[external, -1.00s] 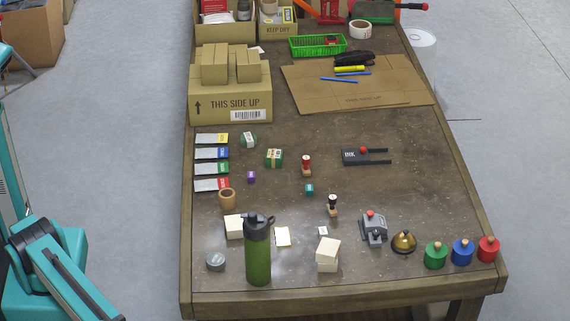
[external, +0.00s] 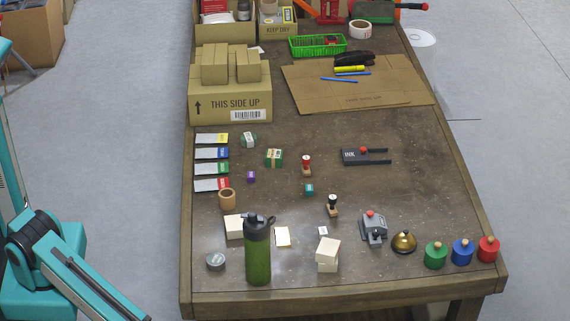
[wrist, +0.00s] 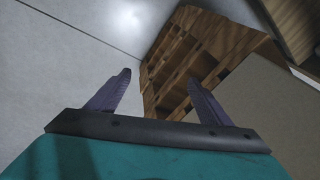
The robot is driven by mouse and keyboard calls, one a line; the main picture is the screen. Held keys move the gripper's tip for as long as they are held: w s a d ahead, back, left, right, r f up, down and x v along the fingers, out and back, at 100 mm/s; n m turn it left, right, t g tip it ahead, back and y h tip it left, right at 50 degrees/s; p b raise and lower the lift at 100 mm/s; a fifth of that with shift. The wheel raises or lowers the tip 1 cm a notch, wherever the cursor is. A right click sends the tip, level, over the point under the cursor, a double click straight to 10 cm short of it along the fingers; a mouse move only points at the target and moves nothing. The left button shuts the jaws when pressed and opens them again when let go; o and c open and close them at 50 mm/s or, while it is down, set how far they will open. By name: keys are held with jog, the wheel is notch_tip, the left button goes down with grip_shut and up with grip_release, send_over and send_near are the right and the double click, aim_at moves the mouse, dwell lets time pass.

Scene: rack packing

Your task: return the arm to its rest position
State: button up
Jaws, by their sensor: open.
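My gripper (wrist: 160,92) shows in the wrist view with its two dark purple fingers spread wide and nothing between them. A grey floor (wrist: 60,60) and a wooden shelf-like structure (wrist: 180,60) lie beyond the fingers. In the external view my teal arm is at the lower left, beside the left edge of the work table (external: 345,215). My gripper is out of that view.
Near the table's front edge stand a green bottle (external: 258,258), a grey tin (external: 216,261), white blocks (external: 328,250) and a brass bell (external: 404,242). Cardboard boxes (external: 230,100) stand at the back left.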

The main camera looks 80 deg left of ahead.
jog(key=s+a+f+n+g+y, duration=0.1)
jog(key=s+a+f+n+g, duration=0.25)
jog(key=a, duration=0.55)
jog(key=s+a+f+n+g+y, duration=0.1)
jog(key=s+a+f+n, duration=0.2)
jog(key=s+a+f, duration=0.5)
jog(key=s+a+f+n+g+h+b, duration=0.1)
jog(key=s+a+n+g, duration=0.3)
jog(key=s+a, duration=0.7)
jog(key=a+f+n, duration=0.1)
jog(key=a+n, duration=0.1)
jog(key=shift+a+f, duration=0.25)
jog(key=shift+a, duration=0.15)
jog(key=shift+w+f+n, duration=0.1)
jog(key=shift+n, duration=0.15)
jog(key=shift+t, duration=0.35)
jog(key=f+b, duration=2)
jog(key=w+f+b, duration=0.1)
jog(key=f+b, duration=0.9)
jog(key=shift+f+b, duration=0.35)
jog(key=shift+f, duration=0.05)
dwell(0.6)
